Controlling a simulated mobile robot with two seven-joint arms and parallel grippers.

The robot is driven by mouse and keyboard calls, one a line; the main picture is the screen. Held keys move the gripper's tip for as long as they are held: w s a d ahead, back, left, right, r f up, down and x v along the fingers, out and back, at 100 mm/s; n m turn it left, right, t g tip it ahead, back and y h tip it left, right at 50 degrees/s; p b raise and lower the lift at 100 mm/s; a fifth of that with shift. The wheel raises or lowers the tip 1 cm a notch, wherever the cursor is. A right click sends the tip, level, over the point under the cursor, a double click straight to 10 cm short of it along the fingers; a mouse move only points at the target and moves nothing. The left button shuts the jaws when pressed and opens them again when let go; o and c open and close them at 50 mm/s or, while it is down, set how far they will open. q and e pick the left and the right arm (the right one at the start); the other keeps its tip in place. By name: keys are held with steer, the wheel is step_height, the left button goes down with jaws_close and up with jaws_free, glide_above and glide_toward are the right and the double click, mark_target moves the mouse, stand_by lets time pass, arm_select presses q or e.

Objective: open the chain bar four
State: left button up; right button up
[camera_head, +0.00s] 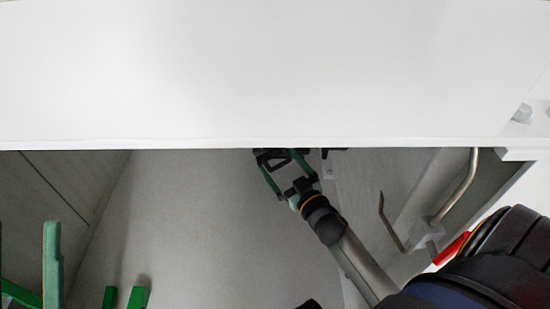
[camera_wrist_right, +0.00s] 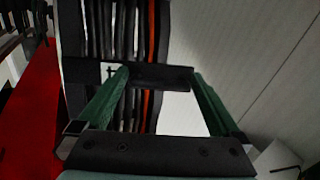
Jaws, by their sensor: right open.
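My right gripper (camera_head: 278,156) reaches up to the lower edge of a white panel in the head view. In the right wrist view its two green fingers are apart (camera_wrist_right: 160,75). A black crossbar (camera_wrist_right: 160,77) lies between the fingertips, across a bundle of black cables and one orange cable (camera_wrist_right: 151,40). It looks like a bar of the cable chain. Whether the fingers touch it I cannot tell. No number shows on it, so I cannot tell if it is bar four. The panel hides most of the chain in the head view. My left gripper is not in view.
The white panel (camera_head: 250,75) fills the upper head view. Bent metal pipes (camera_head: 462,190) stand at right. Green upright parts (camera_head: 53,262) stand at lower left. Grey floor (camera_head: 200,225) lies open between. A red surface (camera_wrist_right: 35,115) lies left in the wrist view.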

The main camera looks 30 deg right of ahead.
steer(key=shift+w, duration=0.15)
jaws_close()
stand_by(0.9)
